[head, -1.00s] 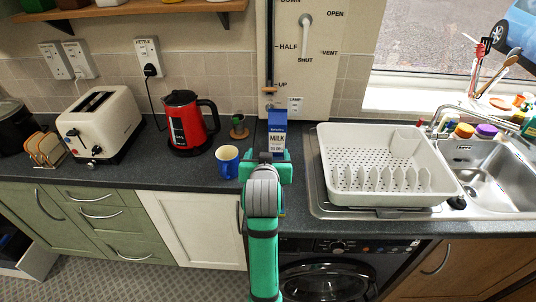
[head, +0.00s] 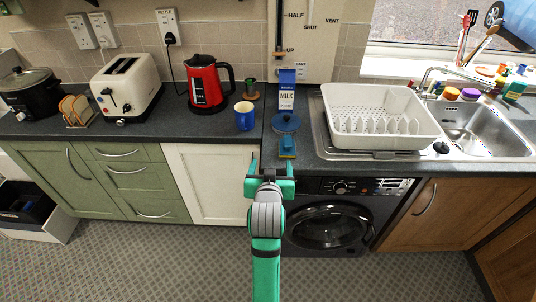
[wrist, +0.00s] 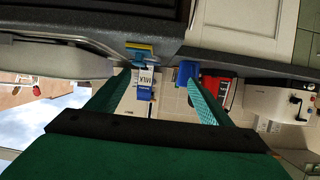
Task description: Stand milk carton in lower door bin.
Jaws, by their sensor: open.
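The blue-and-white milk carton (head: 287,92) stands upright on the dark worktop, near the wall beside the dish rack. My gripper (head: 271,166) is open and empty, in front of the worktop edge and apart from the carton. In the wrist view, which is upside down, the carton (wrist: 146,80) shows beyond and between my open fingers (wrist: 158,77). No door bin or fridge interior shows in either view.
A blue round lidded item (head: 286,123) and a small blue-and-yellow item (head: 288,147) stand in front of the carton. The white dish rack (head: 375,125) is right.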

